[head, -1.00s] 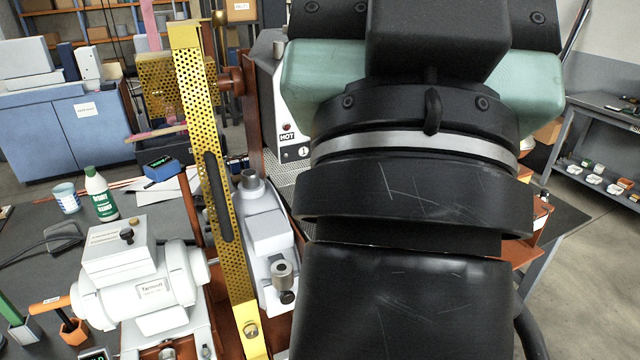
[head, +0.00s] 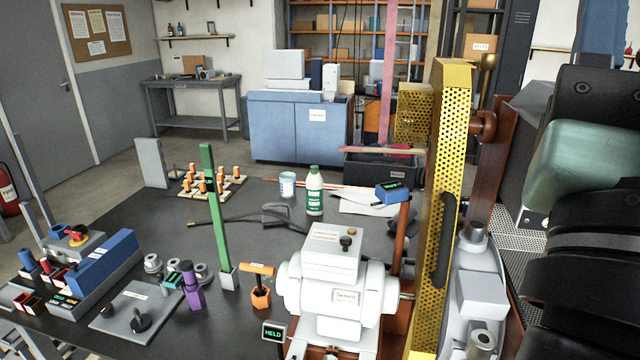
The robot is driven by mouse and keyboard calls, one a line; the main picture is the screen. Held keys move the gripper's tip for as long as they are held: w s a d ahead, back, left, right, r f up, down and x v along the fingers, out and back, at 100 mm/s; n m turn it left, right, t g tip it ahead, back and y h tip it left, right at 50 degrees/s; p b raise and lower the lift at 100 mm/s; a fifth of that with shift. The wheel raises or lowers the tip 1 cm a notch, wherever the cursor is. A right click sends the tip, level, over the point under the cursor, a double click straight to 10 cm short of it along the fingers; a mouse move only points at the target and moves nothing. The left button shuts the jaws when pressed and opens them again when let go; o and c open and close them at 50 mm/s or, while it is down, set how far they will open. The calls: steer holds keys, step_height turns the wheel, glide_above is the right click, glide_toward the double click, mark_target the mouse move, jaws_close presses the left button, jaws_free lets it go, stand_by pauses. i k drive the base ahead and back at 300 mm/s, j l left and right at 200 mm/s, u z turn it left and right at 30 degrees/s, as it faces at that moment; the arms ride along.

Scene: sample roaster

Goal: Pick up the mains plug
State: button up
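I cannot make out a mains plug for certain. A dark cable (head: 235,216) lies on the bench with a brass-coloured tip at its left end. Its right end runs to a dark grey angular piece (head: 284,216) behind the white motor housing. A small black rounded piece (head: 140,318) sits on a flat grey plate (head: 112,322) at the front left; I cannot tell whether it is a plug. My gripper is out of view. Only my arm's black and teal links show at the right edge, and they hide what lies behind them.
A white motor housing (head: 330,290) and a tall yellow perforated guard (head: 437,200) stand between the bench's left part and my arm. A green post (head: 215,210), an orange-handled tool (head: 258,285) and a green-white bottle (head: 314,190) stand upright.

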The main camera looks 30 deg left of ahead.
mark_target(23, 255)
steer(key=u, duration=1.65)
steer(key=i+u, duration=0.5)
steer(key=u, duration=0.2)
steer(key=i+u, duration=0.2)
steer(key=u, duration=0.15)
